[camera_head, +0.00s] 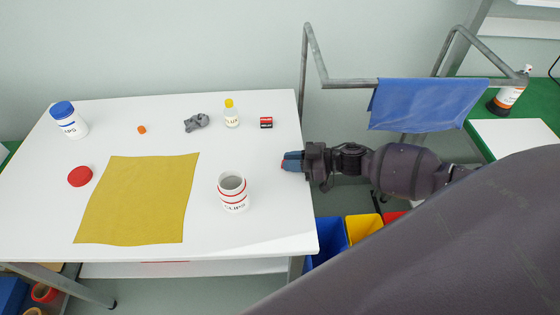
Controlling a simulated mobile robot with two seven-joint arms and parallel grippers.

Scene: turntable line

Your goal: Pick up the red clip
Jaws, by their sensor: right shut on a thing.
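My right gripper (291,161) reaches in from the right, low over the right edge of the white table (262,222). Its blue fingers are shut on a small red thing, likely the red clip (284,164), of which only a bit shows at the fingertips. I cannot tell whether it touches the table. An open white jar with red bands (233,193) stands to the left of the gripper, nearer the front. Its red lid (80,176) lies at the left of the table. My left gripper is not in view.
A yellow mat (140,200) lies on the table. Along the back stand a blue-lidded jar (70,120), an orange piece (142,130), a grey crumpled cloth (196,122), a yellow-capped bottle (231,114) and a red-and-black block (266,122). A blue cloth (428,103) hangs on a rail.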

